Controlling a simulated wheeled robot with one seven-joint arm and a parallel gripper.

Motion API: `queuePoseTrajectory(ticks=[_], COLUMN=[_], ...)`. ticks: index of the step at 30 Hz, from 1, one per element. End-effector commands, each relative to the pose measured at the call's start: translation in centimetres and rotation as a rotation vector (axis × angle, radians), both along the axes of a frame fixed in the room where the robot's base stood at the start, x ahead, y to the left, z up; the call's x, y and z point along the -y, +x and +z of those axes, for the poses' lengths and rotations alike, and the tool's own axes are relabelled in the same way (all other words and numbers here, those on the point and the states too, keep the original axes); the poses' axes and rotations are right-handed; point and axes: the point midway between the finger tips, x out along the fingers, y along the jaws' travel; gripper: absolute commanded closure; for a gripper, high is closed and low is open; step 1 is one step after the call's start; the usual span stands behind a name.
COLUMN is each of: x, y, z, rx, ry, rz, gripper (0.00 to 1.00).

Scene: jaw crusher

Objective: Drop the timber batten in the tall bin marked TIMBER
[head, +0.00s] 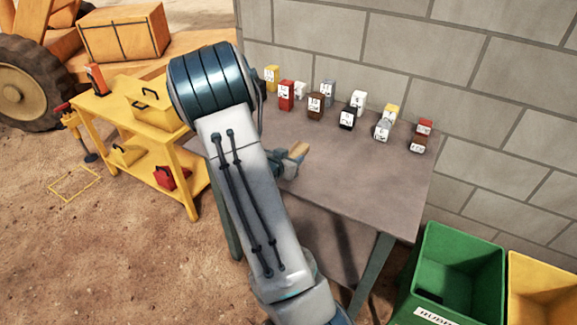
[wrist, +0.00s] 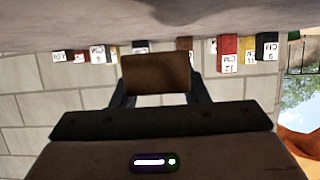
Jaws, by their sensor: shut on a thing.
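My gripper (head: 286,164) is over the grey table, partly hidden behind my own arm in the head view. It is shut on a short tan wooden piece, seemingly the timber batten (head: 299,149), whose end sticks out past the fingers. In the wrist view the batten (wrist: 155,74) shows as a brown block between the two fingers (wrist: 158,90). I cannot tell in the head view whether it touches the tabletop. No bin with a readable TIMBER mark is in view. A yellow bin (head: 540,285) is cut off at the lower right, its label not visible.
The table (head: 370,190) carries several small labelled blocks (head: 316,105) along its back, before a block wall (head: 450,80). A green bin (head: 455,250), its label starting "RUBB", stands right of the table. A yellow shelf cart (head: 125,125) stands left. The table's front right is clear.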

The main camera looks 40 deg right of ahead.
Motion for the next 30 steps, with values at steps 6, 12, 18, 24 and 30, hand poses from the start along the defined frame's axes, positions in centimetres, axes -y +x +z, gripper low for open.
queuePoseTrajectory(ticks=[6,12,18,24,30], x=[-0.3,-0.3,-0.3,-0.3,-0.3], y=[0.3,0.3,0.3,0.3,0.3], z=[-1.4,-3.8,-4.3,-4.4,-4.6], rx=[-0.004,-0.002,0.0,0.001,0.0], ry=[-0.001,-0.001,0.0,0.0,0.0], rz=[-0.002,-0.001,-0.001,0.0,-0.001], gripper=[0.83,0.83,0.83,0.83,0.38])
